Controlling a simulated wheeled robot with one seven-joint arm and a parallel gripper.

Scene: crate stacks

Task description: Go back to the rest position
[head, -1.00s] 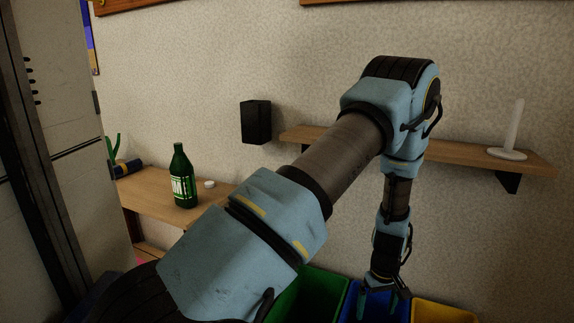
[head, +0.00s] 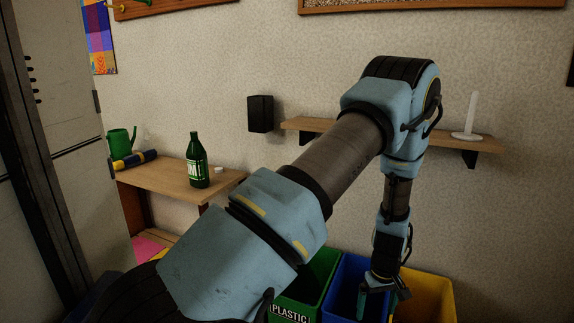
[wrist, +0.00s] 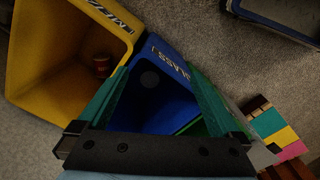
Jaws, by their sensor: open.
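My gripper (head: 384,297) hangs pointing down at the end of my bent arm, over the blue and yellow bins in the head view. In the wrist view its two green fingers are spread wide (wrist: 158,75), with nothing between them. Below them is the open blue bin (wrist: 172,58), marked with letters that read like "GLASS".
A green bin (head: 318,270) labelled PLASTIC stands left of the blue bin. A wooden table (head: 165,182) holds a green bottle (head: 197,165) and a green watering can (head: 120,142). A wall shelf (head: 485,144) carries a white candle (head: 470,115). A tall cabinet (head: 50,100) stands close at left.

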